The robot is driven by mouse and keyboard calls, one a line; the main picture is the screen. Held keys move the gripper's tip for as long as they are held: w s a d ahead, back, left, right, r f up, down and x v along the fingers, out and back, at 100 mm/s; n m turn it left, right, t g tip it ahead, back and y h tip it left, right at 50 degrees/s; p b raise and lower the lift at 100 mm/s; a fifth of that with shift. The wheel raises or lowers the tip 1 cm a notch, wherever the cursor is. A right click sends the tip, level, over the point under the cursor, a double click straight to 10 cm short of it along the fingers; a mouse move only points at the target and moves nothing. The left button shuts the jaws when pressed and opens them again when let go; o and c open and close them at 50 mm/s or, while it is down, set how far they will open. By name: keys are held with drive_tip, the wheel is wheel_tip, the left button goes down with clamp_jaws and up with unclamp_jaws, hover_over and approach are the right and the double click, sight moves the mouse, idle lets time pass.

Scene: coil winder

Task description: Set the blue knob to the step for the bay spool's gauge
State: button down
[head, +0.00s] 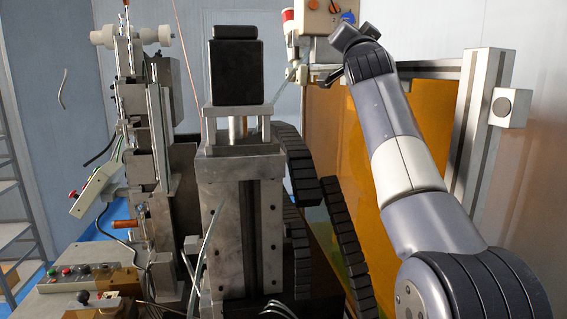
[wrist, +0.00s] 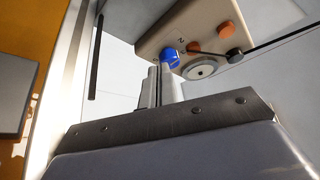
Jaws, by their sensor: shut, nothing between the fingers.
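The blue knob (wrist: 170,56) sits on the beige panel (wrist: 192,22) in the wrist view, just beyond my fingertips. In the head view the blue knob (head: 348,17) shows partly above my wrist. My gripper (wrist: 160,72) is shut and empty, its two fingers side by side, pointing at the knob. I cannot tell whether the tips touch it. The knob's pointer and the step marks are too small to read, apart from a dark mark near it. I cannot make out the bay spool or its gauge.
Two orange knobs (wrist: 226,29) and a round grey disc (wrist: 201,69) are close to the blue knob, with a dark rod (wrist: 270,42) beside them. A red-topped lamp (head: 288,24) stands left of the panel. A dark cable chain (head: 318,190) hangs left of my arm.

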drive_tip(key=shift+w+a, duration=0.2)
drive_tip(key=shift+w, duration=1.4)
drive_tip(key=shift+r, duration=0.35)
drive_tip(key=shift+s+a, duration=0.1)
drive_tip(key=shift+a, duration=0.15)
drive_tip(key=shift+s+a+r, duration=0.1)
drive_tip(key=shift+a+r, duration=0.25)
drive_tip(key=shift+a, duration=0.2)
drive_tip(key=shift+a+r, duration=0.15)
drive_tip(key=shift+r, duration=0.05)
drive_tip(key=shift+f, duration=0.1)
drive_tip(key=s+b, duration=0.4)
drive_tip(key=s, duration=0.2)
drive_tip(key=shift+d+f, duration=0.25)
drive_tip(key=shift+d, duration=0.1)
